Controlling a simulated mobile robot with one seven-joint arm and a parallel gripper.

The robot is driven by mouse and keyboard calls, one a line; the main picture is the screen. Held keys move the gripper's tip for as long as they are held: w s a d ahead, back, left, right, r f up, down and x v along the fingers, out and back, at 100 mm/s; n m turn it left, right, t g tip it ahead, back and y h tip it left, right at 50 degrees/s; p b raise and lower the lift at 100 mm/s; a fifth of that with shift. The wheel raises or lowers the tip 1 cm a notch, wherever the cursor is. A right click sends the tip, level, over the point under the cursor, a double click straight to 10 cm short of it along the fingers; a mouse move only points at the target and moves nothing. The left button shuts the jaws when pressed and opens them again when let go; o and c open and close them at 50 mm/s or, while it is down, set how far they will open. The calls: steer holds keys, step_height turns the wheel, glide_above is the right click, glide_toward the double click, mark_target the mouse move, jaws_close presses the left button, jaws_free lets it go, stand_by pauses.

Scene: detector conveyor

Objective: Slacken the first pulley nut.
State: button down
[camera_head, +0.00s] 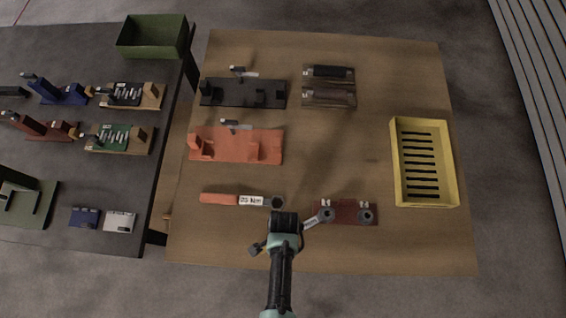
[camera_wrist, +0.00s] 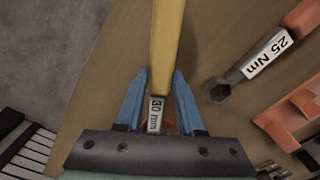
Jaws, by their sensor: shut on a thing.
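My gripper (camera_head: 285,218) is shut on a spanner (camera_head: 312,220), whose steel end reaches right from the jaws. In the wrist view the gripper (camera_wrist: 158,98) shows blue fingers closed on this spanner, with a yellow handle (camera_wrist: 167,45) and a white "30 mm" label (camera_wrist: 156,112). A dark red plate (camera_head: 347,216) lies at the table's front, bearing two round pulley nuts with small white tags. The spanner's head is at the left nut (camera_head: 326,213); I cannot tell whether it is seated around it. The right nut (camera_head: 366,215) stands free.
An orange-handled "25 Nm" wrench (camera_head: 232,199) lies just left of my gripper; its ring head (camera_wrist: 217,90) shows in the wrist view. Orange (camera_head: 240,146) and black (camera_head: 243,93) fixtures stand behind. A yellow slotted crate (camera_head: 453,165) stands right. The table's middle is clear.

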steer(key=shift+s+d+f+n+p, duration=0.15)
steer(key=shift+s+d+n, duration=0.1)
steer(key=shift+s, duration=0.2)
steer(key=shift+s+d+r+n+p, duration=0.1)
steer(key=shift+s+d+n, duration=0.1)
steer(key=shift+s+n, duration=0.15)
steer(key=shift+s+d+f+n+p, duration=0.15)
steer(key=shift+s+d+n, duration=0.1)
steer(key=shift+s, duration=0.25)
steer(key=shift+s+d+r+n+p, duration=0.1)
steer(key=shift+s+d+n+p, duration=0.25)
steer(key=shift+s+d, duration=0.1)
steer(key=shift+s+d+n, duration=0.35)
steer(key=shift+s+n, duration=0.05)
steer(key=shift+n, duration=0.1)
steer(key=shift+s+d+n+p, duration=0.35)
steer(key=shift+s+d+n, duration=0.3)
steer(key=shift+d+n, duration=0.25)
steer(key=shift+w+a, duration=0.1)
steer(key=shift+a, duration=0.05)
steer(key=shift+w+a+m, duration=0.2)
steer(key=shift+a+m, duration=0.05)
steer(key=shift+m, duration=0.05)
